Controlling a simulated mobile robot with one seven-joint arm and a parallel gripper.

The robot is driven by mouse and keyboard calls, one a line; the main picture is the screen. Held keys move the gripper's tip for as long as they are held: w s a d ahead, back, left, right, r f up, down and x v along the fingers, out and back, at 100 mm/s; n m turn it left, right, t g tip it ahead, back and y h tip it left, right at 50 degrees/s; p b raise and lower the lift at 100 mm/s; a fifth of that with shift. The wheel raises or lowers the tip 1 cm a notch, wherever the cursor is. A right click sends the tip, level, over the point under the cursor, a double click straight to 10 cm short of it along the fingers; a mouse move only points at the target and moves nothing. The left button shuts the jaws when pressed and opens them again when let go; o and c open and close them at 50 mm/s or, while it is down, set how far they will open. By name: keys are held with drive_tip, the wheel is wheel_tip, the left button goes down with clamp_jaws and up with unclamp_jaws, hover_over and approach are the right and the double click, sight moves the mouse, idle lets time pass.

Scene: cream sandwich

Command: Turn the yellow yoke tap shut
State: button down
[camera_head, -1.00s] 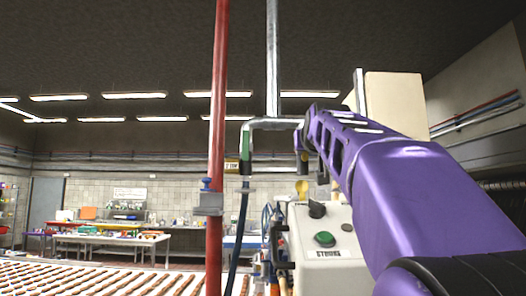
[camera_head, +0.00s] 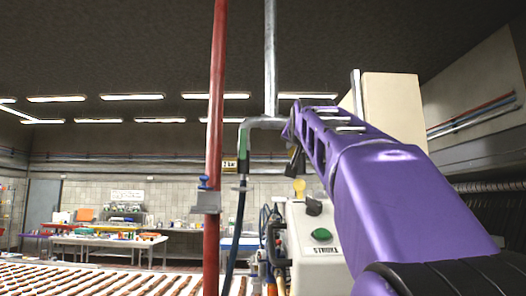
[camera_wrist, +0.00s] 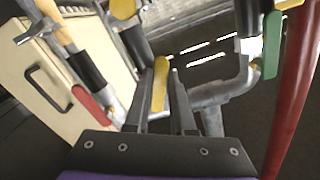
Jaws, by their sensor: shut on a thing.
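In the wrist view, my gripper (camera_wrist: 162,75) is shut on a yellow handle (camera_wrist: 159,88), which shows as a narrow yellow bar between the two dark fingers. I take it to be the yellow yoke tap's handle. A second yellow piece (camera_wrist: 123,9) shows above it at the top edge; I cannot tell whether it is joined to the handle. Grey pipework (camera_wrist: 222,92) runs behind and right of the fingers. In the head view, my purple arm reaches up left to the pipe junction (camera_head: 266,123); the gripped handle is hidden there.
A red pipe (camera_head: 215,120) stands left of my arm. A green lever (camera_wrist: 271,45) is right of my gripper, and a red lever (camera_wrist: 90,106) is left. A control box with a green button (camera_head: 321,234) stands below my arm. A belt of bars (camera_head: 100,281) lies front left.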

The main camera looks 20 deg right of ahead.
drive_tip(key=shift+w+a+r+m+p, duration=0.15)
drive_tip(key=shift+a+r+m, duration=0.4)
drive_tip(key=shift+m, duration=1.6)
drive_tip(key=shift+w+a+r+m+p, duration=0.15)
drive_tip(key=shift+r+m, duration=0.6)
drive_tip(key=shift+m, duration=1.35)
drive_tip(key=shift+w+a+r+m+p, duration=0.1)
drive_tip(key=shift+a+r+m+p, duration=0.3)
drive_tip(key=shift+m, duration=1.75)
drive_tip(key=shift+s+r, duration=0.1)
drive_tip(key=shift+r, duration=0.2)
drive_tip(key=c, duration=0.8)
unclamp_jaws()
drive_tip(key=shift+o, duration=0.2)
